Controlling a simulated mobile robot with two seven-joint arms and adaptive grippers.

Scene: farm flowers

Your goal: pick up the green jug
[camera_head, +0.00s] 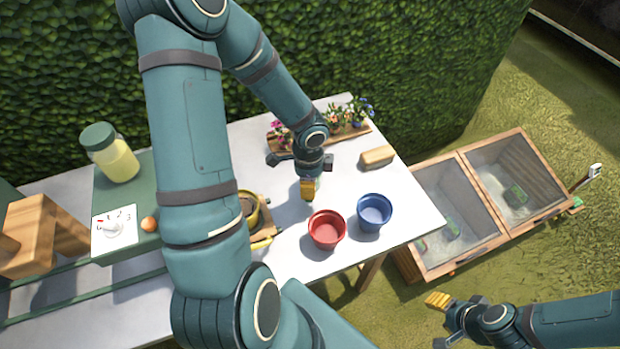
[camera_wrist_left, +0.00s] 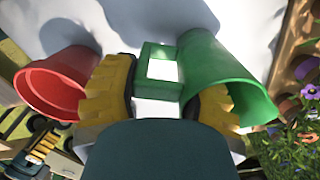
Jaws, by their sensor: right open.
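The green jug (camera_wrist_left: 215,75) shows in the left wrist view, right of centre, with its square handle (camera_wrist_left: 160,72) toward the middle. In the head view my left arm and gripper hide the jug. My left gripper (camera_wrist_left: 160,100) is open, with its yellow-padded fingers on either side of the handle; the right finger overlaps the jug's body. I cannot tell if they touch it. In the head view the left gripper (camera_head: 308,188) is over the table, behind the red pot. My right gripper (camera_head: 441,321) is open and empty, off the table at the lower right.
A red pot (camera_head: 327,231) and a blue pot (camera_head: 374,213) stand near the left gripper on the white table (camera_head: 410,238). A flower planter (camera_head: 350,133) and a tan block (camera_head: 377,156) are behind. A yellow pot (camera_head: 250,212) is partly hidden by my arm. Glazed wooden frames (camera_head: 455,225) stand right.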

